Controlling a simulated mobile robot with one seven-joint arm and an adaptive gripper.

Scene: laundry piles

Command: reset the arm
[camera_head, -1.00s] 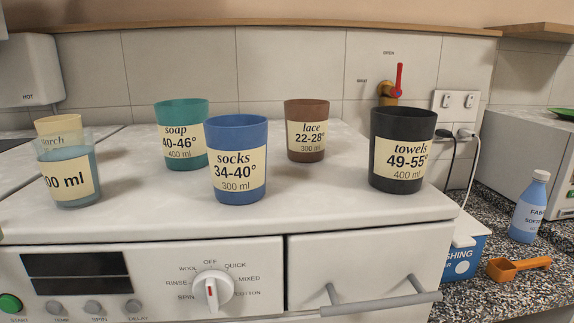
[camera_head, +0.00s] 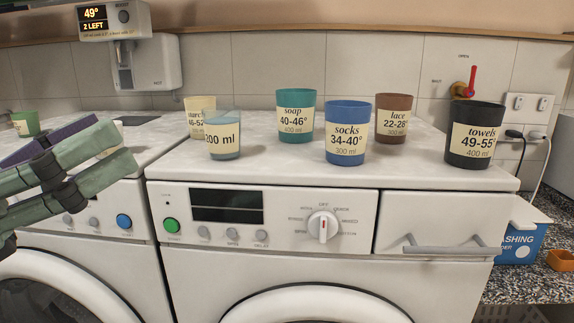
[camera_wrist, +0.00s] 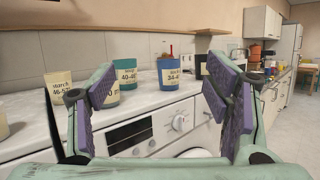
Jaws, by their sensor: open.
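My arm, green with purple pads, enters at the left edge of the head view, in front of the left washing machine. In the wrist view my gripper (camera_wrist: 165,95) is open, with its two purple-padded fingers wide apart and nothing between them. Beyond the fingers stand the teal soap cup (camera_head: 296,116) and the blue socks cup (camera_head: 348,132) on the white machine top (camera_head: 290,175). A clear 200 ml measuring cup (camera_head: 222,136) partly hides the cream starch cup (camera_head: 194,108). The brown lace cup (camera_head: 393,118) and black towels cup (camera_head: 474,135) stand to the right.
A wall dispenser (camera_head: 150,62) hangs behind, under a display (camera_head: 114,20) reading 49° and 2 LEFT. A green cup (camera_head: 25,123) stands at far left. A blue washing powder box (camera_head: 521,245) and orange scoop (camera_head: 561,261) are at right. The machine's front top edge is clear.

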